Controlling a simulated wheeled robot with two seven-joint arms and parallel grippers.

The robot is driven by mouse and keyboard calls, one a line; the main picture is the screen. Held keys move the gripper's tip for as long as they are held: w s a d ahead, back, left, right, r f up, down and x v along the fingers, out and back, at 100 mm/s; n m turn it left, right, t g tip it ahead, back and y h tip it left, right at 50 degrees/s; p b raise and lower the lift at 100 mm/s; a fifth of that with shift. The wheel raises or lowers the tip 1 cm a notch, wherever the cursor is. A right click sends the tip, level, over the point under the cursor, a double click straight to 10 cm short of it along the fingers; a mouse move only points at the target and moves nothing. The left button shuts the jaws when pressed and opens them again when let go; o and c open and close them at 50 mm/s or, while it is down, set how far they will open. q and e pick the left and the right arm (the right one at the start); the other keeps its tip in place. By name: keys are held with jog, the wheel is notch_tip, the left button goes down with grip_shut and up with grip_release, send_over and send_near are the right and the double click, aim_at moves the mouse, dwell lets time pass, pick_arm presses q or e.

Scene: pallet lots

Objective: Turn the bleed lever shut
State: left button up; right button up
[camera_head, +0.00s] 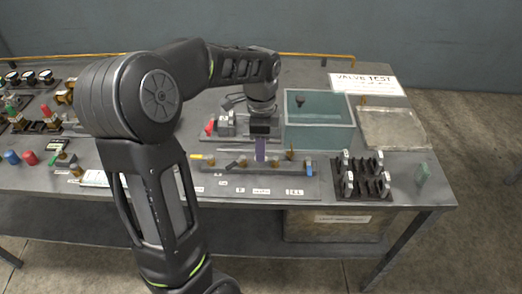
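A grey test panel (215,190) with a row of small valves and levers lies on the table near its front edge. A blue lever (308,167) stands upright at the right end of the row, and a dark lever (233,166) lies slanted further left. The small labels are too blurred to tell which lever is the bleed lever. My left gripper (261,141) points down over the middle of the row. My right gripper is out of view.
A glass-sided water tank (320,138) stands behind the panel, with a pale tray (392,128) and a "VALVE TEST" sign (366,84) nearby. A black rack (361,181) of metal parts sits to the right. Red and blue parts crowd the left side.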

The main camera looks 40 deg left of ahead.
pick_arm(q)
notch_tip(320, 180, up, 6)
jog(key=shift+f, duration=0.1)
dwell(0.7)
